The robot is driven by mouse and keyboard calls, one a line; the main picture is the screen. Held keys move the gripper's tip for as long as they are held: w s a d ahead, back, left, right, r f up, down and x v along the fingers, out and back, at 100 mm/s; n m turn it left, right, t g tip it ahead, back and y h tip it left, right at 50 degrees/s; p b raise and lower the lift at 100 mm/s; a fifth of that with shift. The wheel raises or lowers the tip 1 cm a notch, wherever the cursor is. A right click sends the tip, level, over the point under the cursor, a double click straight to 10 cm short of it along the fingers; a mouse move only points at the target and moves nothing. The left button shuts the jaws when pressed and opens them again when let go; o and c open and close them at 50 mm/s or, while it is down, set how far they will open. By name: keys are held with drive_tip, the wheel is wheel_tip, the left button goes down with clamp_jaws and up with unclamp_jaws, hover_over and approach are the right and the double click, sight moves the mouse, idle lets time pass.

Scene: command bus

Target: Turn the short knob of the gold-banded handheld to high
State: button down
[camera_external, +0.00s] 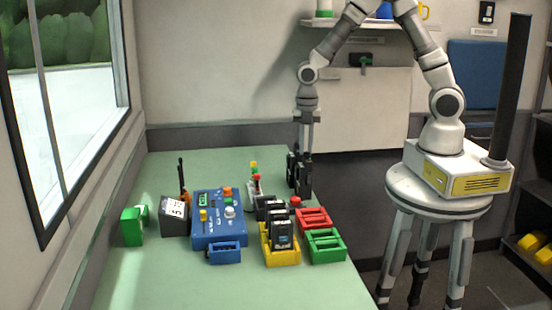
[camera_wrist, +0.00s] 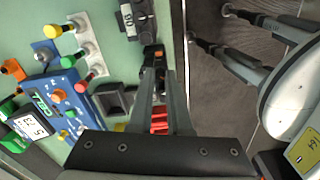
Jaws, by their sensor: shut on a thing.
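Two black handhelds stand at the right edge of the green table, a left one (camera_external: 291,169) and a right one (camera_external: 304,178). In the wrist view one handheld (camera_wrist: 153,55) with small orange-gold marks is at my fingertips. My gripper (camera_external: 304,149) points straight down at the top of the handhelds. In the wrist view my gripper (camera_wrist: 156,78) has its fingers closed together at the handheld's top end. The short knob itself is hidden between the fingertips, and its setting cannot be read.
A blue control box (camera_external: 217,222) with coloured knobs stands left of the handhelds. Yellow (camera_external: 281,257), red (camera_external: 316,217) and green (camera_external: 327,247) holders are in front. A small panel with coloured buttons (camera_external: 254,185) is close by on the left. The table's right edge is near.

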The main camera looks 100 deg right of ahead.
drive_tip(key=shift+m, duration=1)
drive_tip(key=c, duration=0.8)
unclamp_jaws()
drive_tip(key=shift+c, duration=0.2)
wheel_tip(320, 180, up, 18)
drive_tip(key=p, duration=0.1)
drive_tip(key=shift+f+p, duration=0.25)
drive_tip(key=shift+p, duration=0.05)
